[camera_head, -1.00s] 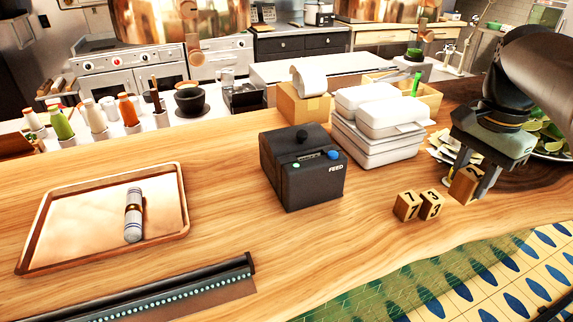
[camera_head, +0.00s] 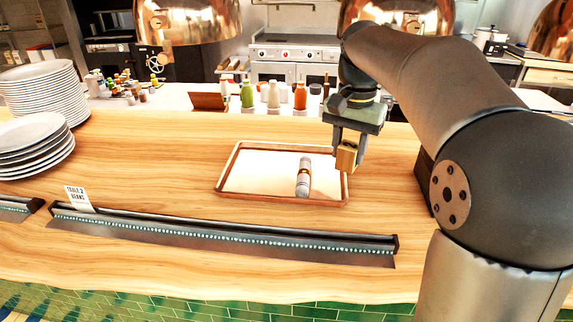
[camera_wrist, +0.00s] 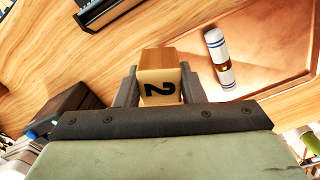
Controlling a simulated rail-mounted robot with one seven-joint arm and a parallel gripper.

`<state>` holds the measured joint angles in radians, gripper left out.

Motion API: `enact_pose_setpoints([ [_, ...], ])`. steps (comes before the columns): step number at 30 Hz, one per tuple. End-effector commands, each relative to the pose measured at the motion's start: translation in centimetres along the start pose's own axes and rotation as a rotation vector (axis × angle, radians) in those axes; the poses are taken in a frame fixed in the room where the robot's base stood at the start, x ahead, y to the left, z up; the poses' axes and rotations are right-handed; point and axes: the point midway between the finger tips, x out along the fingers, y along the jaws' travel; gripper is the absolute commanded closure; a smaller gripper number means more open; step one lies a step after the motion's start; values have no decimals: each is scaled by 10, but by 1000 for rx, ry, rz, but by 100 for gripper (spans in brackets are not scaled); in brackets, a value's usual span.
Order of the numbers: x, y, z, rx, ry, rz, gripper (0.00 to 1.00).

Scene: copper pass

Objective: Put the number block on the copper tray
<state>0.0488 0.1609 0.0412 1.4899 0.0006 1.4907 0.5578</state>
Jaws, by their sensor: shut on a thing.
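My gripper (camera_head: 347,152) is shut on a wooden number block (camera_head: 346,158) and holds it in the air by the right end of the copper tray. In the wrist view the block (camera_wrist: 160,86) sits between the two fingers and shows a black 2. The copper tray (camera_head: 236,192) lies flat on the wooden counter, and part of it shows at the right of the wrist view (camera_wrist: 275,75). A rolled napkin (camera_head: 304,177) with a copper-coloured band lies on the tray's right half. The bare left half of the tray is free.
A long dark ticket rail (camera_head: 220,233) with a card lies in front of the tray. Stacks of white plates (camera_head: 40,95) stand at the left. Bottles (camera_head: 273,95) stand behind. A dark box (camera_wrist: 68,108) is beside the tray, partly hidden by my arm.

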Motion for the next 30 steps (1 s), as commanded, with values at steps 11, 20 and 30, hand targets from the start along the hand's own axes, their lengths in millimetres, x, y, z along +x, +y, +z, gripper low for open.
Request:
enact_pose_setpoints([
  [11,4,-128,20,-381,2,7,87],
  [20,29,-179,-14,-392,-1,9,87],
  [30,83,-229,-50,-390,0,8,87],
])
